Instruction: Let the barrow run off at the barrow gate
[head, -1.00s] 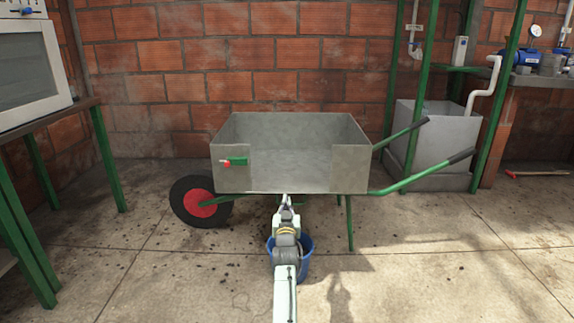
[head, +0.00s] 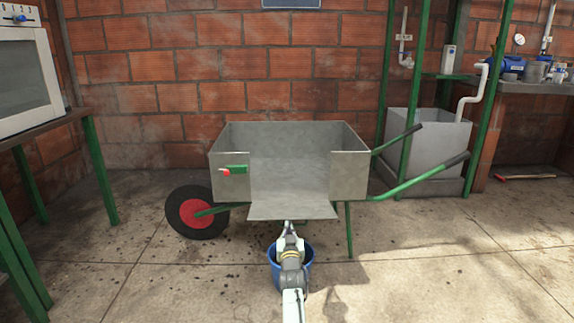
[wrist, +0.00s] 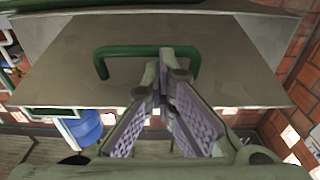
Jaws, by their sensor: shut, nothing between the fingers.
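The grey metal barrow (head: 350,175) stands side-on in the head view, its red-hubbed wheel (head: 197,212) at left. The gate (head: 292,211) in its near side hangs outward and down, leaving an opening into the tray. The wrist view shows the gate's face with a green bar handle (wrist: 102,63). My gripper (wrist: 165,65) is shut and empty, its tips across the handle in the picture; I cannot tell whether they touch it. In the head view my gripper (head: 289,228) is just below the gate's lip. The green latch with a red knob (head: 234,170) is left of the opening.
A blue bucket (head: 306,270) stands on the floor below the gate, partly behind my arm. A green-legged table (head: 95,160) with an oven is at left. A grey tank (head: 440,140) stands behind the barrow handles. The brick wall closes the back; open floor lies in front.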

